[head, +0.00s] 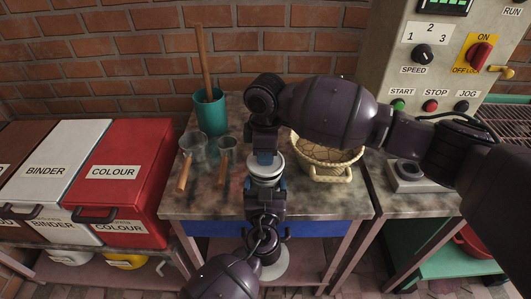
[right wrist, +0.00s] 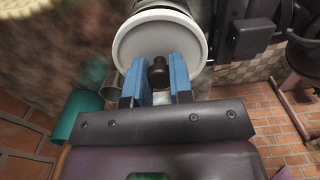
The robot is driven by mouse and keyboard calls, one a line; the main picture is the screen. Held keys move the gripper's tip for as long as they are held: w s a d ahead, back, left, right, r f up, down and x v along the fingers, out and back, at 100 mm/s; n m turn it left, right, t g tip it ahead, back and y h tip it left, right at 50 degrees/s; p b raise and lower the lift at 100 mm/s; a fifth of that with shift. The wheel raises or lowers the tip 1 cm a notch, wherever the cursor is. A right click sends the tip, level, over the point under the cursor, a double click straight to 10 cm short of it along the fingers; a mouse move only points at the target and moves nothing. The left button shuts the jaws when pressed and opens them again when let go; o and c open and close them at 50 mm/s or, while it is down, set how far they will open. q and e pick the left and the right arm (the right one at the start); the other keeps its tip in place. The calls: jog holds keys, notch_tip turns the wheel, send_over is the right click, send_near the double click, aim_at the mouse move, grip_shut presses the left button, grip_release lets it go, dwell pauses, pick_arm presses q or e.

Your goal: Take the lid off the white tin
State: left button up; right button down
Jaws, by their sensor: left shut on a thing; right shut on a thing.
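The white tin (head: 265,172) is held upright above the front of the worktable, between my two grippers. Its pale round lid (right wrist: 150,40) with a dark knob (right wrist: 158,73) fills the top middle of the right wrist view. My right gripper (right wrist: 160,72) has its blue fingers on either side of the knob and is shut on it. In the head view the right gripper (head: 265,157) sits at the tin's top. My left gripper (head: 267,186) is below, shut around the tin's body. I cannot tell whether lid and tin are apart.
The worktable (head: 215,206) holds a teal pot (head: 211,116) with a wooden stick, two metal cups with wooden handles (head: 186,170) and a wicker basket (head: 330,165). Red colour (head: 125,170) and white binder (head: 55,160) bins stand left. A control box (head: 425,60) stands back right.

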jog(key=shift+r, duration=0.1)
jog(key=shift+r, duration=1.95)
pick_arm(q)
jog(key=o, duration=1.2)
